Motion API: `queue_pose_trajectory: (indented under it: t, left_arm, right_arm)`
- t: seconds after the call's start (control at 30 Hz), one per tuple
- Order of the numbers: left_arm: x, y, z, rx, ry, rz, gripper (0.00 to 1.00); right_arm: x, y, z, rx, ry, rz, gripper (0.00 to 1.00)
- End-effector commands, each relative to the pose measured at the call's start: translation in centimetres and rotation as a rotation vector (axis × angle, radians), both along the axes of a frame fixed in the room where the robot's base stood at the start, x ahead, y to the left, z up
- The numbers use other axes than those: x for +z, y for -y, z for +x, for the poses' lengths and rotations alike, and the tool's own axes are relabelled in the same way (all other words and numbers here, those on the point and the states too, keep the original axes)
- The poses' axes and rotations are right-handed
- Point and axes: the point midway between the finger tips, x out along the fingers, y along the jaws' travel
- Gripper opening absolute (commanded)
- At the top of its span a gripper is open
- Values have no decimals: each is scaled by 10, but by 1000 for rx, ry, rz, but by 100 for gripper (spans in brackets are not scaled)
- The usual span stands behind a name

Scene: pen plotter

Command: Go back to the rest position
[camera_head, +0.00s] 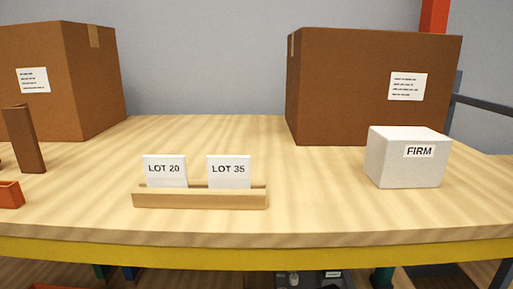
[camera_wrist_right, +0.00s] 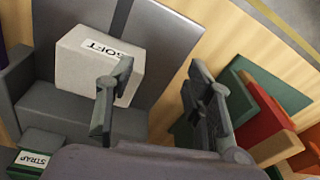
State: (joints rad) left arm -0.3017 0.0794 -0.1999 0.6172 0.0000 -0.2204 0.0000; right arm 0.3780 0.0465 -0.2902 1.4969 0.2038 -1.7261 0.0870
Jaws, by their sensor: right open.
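My right gripper (camera_wrist_right: 160,78) shows in the right wrist view with its two dark fingers spread apart and nothing between them. Behind its left finger is a white block marked SOFT (camera_wrist_right: 78,68), resting on a grey structure (camera_wrist_right: 160,50); the finger hides part of the block. Neither gripper shows in the head view, and my left gripper is in no view.
The head view shows a wooden table (camera_head: 330,205) with a card holder (camera_head: 200,200) bearing cards LOT 20 (camera_head: 165,171) and LOT 35 (camera_head: 229,172), a white FIRM block (camera_head: 395,165), and cardboard boxes (camera_head: 340,90) behind. Green (camera_wrist_right: 240,100) and red (camera_wrist_right: 265,115) pieces lie right of the gripper.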

Motion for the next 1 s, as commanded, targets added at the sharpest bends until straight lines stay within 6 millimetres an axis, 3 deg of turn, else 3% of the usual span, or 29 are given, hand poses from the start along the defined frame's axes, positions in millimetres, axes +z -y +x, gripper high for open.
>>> queue_pose_trajectory:
  t: [0.03, 0.17, 0.4, 0.6, 1.0]
  left_arm:
    - [0, 0, -1, 0, -2, 0, 40]
    - [0, 0, 0, 0, -1, 0, 40]
    - [0, 0, 2, 0, 3, -1, 40]
    - [0, 0, 3, 0, 5, -1, 40]
    - [1, 0, 4, 0, 7, -1, 40]
  right_arm:
    - [-11, 4, -23, -3, 9, 6, 48]
    - [-22, 15, -73, -14, 49, 14, 48]
    - [-14, 41, -159, -39, 121, 0, 48]
    - [2, 55, -201, -49, 159, -18, 48]
    - [36, 76, -254, -60, 207, -54, 48]
